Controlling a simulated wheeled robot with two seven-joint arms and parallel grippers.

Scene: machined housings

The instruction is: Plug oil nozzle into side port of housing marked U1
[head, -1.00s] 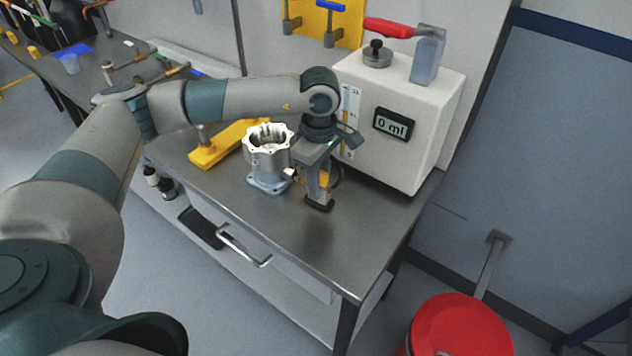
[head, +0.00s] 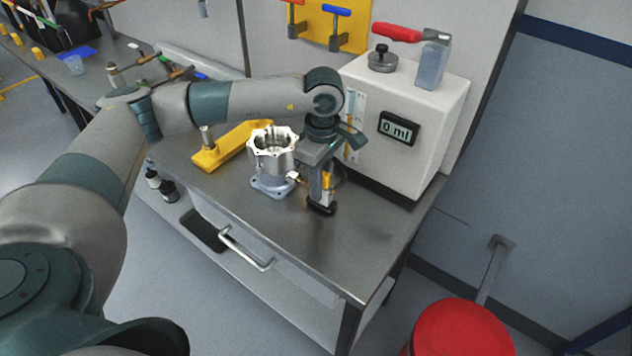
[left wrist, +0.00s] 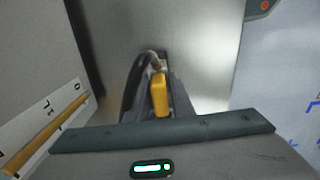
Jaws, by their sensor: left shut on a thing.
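A silvery machined housing (head: 273,160) with an open scalloped top stands upright on the bench; no U1 marking is legible. My left gripper (head: 322,204) points down just right of it, shut on the oil nozzle. The nozzle's yellow body (head: 327,181) shows between the fingers, and its brassy tip (head: 294,177) points left at the housing's lower right side. I cannot tell whether the tip is in the port or only beside it. In the left wrist view the yellow nozzle (left wrist: 160,94) sits between the fingers with a black hose; the housing is not visible there. My right gripper is not in view.
A white oil dispenser (head: 405,130) reading 0 ml stands close behind the gripper. A yellow fixture (head: 225,148) lies behind and left of the housing. The steel bench (head: 330,245) is clear in front. A red bin (head: 462,330) stands on the floor at right.

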